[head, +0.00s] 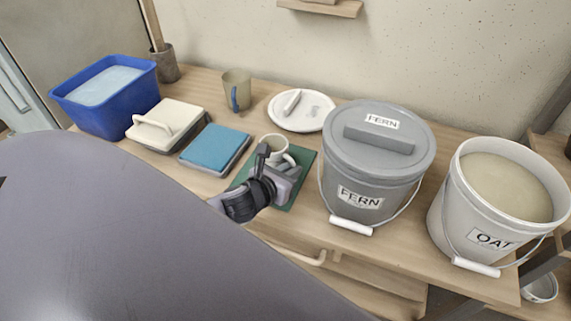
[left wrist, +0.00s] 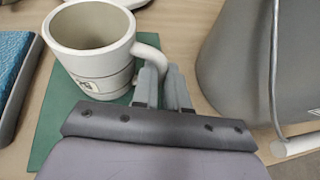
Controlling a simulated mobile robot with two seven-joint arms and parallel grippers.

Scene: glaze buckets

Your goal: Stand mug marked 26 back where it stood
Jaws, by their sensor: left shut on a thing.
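A white mug (head: 271,146) is at the green mat (head: 304,167), left of the grey FERN bucket. In the left wrist view the mug (left wrist: 95,50) is upright, with a small label on its side; I cannot read the number. My left gripper (head: 285,163) is shut on the mug's handle, with its fingers (left wrist: 166,88) at the handle's lower part. The mug is over the mat (left wrist: 60,118); I cannot tell whether its base touches it. My right gripper is not in view.
The lidded FERN bucket (head: 360,165) stands close right of the mat, the open OAT bucket (head: 455,220) beyond. A blue pad (head: 214,147) lies left. A blue tub (head: 110,113) stands far left.

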